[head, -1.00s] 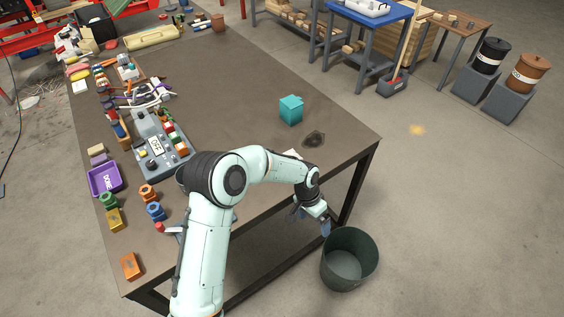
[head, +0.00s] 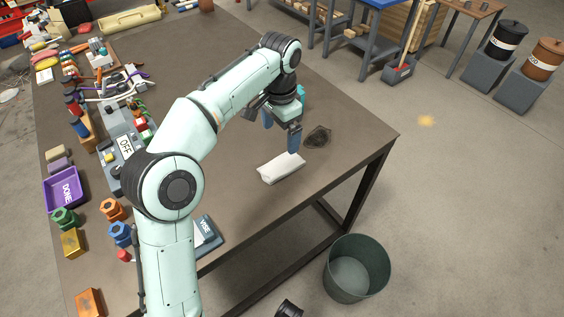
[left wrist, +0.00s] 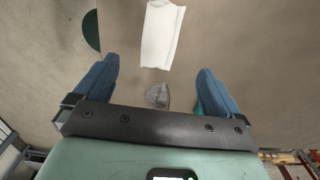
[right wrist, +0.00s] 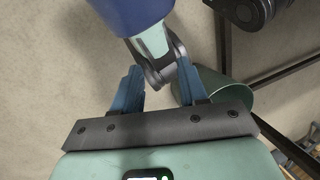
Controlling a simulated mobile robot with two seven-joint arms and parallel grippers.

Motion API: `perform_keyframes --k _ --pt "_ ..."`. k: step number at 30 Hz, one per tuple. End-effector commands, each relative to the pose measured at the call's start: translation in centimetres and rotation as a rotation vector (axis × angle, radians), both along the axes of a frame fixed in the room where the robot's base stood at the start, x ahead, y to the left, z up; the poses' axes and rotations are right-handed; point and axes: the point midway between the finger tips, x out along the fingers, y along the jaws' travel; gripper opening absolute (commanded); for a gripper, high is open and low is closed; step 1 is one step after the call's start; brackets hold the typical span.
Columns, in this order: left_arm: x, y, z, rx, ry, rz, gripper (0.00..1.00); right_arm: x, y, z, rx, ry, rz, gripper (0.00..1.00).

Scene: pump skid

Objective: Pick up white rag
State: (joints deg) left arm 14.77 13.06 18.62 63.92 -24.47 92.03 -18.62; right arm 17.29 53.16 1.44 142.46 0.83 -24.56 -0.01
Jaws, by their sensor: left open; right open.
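The white rag (head: 280,168) lies folded on the table top near its right front edge. It also shows in the left wrist view (left wrist: 160,38), ahead of the fingers. My left gripper (head: 280,135) is open and empty, above the table just behind the rag; in the left wrist view its blue fingers (left wrist: 157,82) are apart with the rag beyond them. My right gripper (right wrist: 158,88) is open in the right wrist view, with nothing seen between its fingers.
A dark stain (head: 318,137) lies on the table right of my left gripper. A teal block (head: 301,92) is partly hidden behind the gripper. A green bin (head: 356,270) stands on the floor. Tools, a purple tray (head: 62,188) and coloured parts crowd the table's left side.

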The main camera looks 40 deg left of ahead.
Motion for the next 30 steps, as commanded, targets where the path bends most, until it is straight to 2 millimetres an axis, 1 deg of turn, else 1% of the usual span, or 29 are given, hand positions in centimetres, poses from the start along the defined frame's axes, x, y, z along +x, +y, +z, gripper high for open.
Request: perform_keyframes --k 1,3,6,9,17,24,26,30 --pt "-0.1 0.0 -1.5 -0.001 0.005 0.001 0.98 0.1 0.0 -0.6 -0.001 -0.005 -0.002 0.43" --pt "0.0 0.0 -2.9 -0.001 0.005 0.000 0.98 0.4 -0.1 -1.2 -0.004 -0.014 -0.004 0.43" --pt "0.0 0.0 -4.8 -0.001 0.004 0.001 0.98 1.0 -0.2 -1.9 -0.009 -0.030 -0.009 0.43" --pt "0.0 0.0 -6.1 -0.001 0.003 0.001 0.98 1.8 -0.6 -2.4 -0.019 -0.052 -0.018 0.43" --pt "0.2 0.0 -7.5 -0.001 0.002 0.001 0.98 2.7 -1.0 -3.0 -0.030 -0.077 -0.028 0.43" --pt "0.7 0.1 -11.1 0.000 0.003 0.001 0.98 4.7 -1.9 -4.8 -0.057 -0.129 -0.050 0.43" --pt "0.6 0.1 -11.8 -0.001 0.004 0.000 0.98 5.1 -2.1 -5.1 -0.061 -0.140 -0.055 0.43" --pt "0.7 0.1 -12.0 -0.001 0.000 0.000 0.98 5.4 -2.3 -5.1 -0.066 -0.148 -0.058 0.43"
